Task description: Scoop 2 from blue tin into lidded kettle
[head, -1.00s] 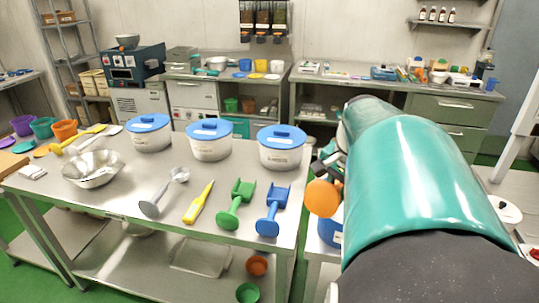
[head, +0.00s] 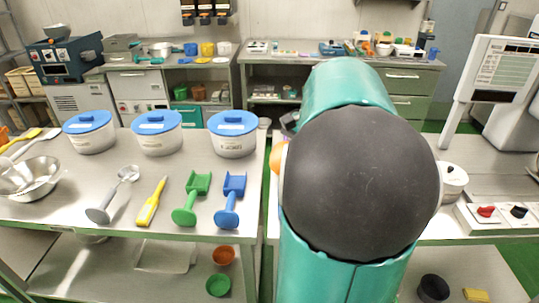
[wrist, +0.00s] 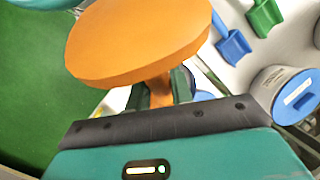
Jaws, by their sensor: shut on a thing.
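My gripper (wrist: 160,95) is shut on an orange scoop-like tool (wrist: 140,40). Its wide round disc and short stem show in the wrist view; its other end is hidden. In the head view only an orange sliver (head: 277,158) shows left of my arm, and the gripper is hidden. A pale pot with a dark-knobbed lid (head: 453,185), probably the lidded kettle, stands right of my arm, partly covered by it. The blue tin is not clearly visible now; a small blue patch (wrist: 203,95) behind the fingers in the wrist view cannot be identified.
A blue scoop (head: 230,200), a green scoop (head: 192,200), a yellow tool (head: 152,200) and a metal ladle (head: 113,195) lie on the left table. Blue-lidded tubs (head: 232,140) stand behind them. A panel with red and black knobs (head: 495,215) is at right.

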